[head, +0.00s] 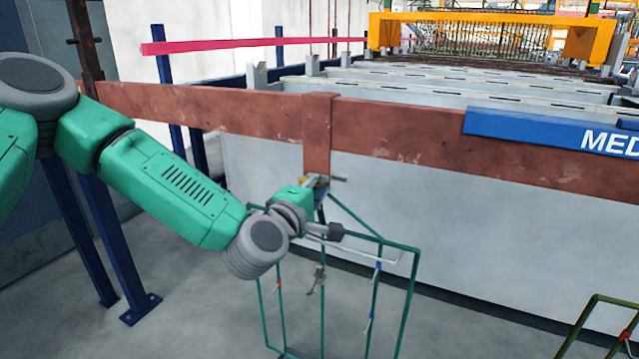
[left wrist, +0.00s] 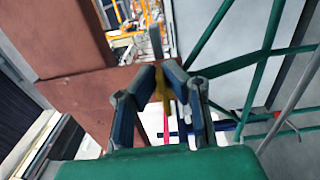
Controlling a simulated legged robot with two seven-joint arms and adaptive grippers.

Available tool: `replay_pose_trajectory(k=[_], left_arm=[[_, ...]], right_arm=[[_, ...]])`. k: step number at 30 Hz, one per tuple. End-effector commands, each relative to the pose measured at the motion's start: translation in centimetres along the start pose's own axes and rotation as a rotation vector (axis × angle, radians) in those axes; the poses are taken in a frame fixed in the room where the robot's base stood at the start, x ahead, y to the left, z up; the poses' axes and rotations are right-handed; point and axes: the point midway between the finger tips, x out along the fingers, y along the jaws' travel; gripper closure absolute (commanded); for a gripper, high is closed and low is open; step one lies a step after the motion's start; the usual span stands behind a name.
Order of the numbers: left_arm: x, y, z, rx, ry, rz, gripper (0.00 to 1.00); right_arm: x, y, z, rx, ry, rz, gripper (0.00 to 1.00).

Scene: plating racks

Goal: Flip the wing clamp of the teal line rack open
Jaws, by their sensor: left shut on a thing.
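The teal line rack (head: 411,290) is a thin green wire frame hanging in front of the brown flight bar. At its top is the wing clamp, with a pale stub (head: 340,178) showing right of the gripper in the head view. My left gripper (head: 318,184) is at this clamp, just below the bar's hanging strap. In the left wrist view, the fingertips (left wrist: 161,78) close around a narrow brass-yellow piece of the wing clamp (left wrist: 163,92). The fingers hide much of the clamp, and its exact angle is unclear. My right gripper is out of view.
The brown bar (head: 408,140) runs across above a pale tank wall (head: 480,240). Blue posts (head: 110,240) stand at left. A second green rack (head: 592,318) hangs at lower right. Bare floor (head: 190,310) lies at lower left.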

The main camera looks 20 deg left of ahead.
Motion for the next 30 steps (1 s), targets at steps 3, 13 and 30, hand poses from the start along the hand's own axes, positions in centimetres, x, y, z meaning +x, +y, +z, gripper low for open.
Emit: replay_pose_trajectory(k=[3,13,30], left_arm=[[-0.15,-0.53,0.22,0.032,-0.007,-0.012,1.0],[-0.19,-0.77,0.24,0.058,-0.008,-0.015,1.0],[-0.19,-0.46,0.11,0.055,-0.005,-0.008,0.73]], right_arm=[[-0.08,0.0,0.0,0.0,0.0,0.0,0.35],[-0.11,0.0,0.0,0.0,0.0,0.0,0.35],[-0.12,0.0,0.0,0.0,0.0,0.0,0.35]])
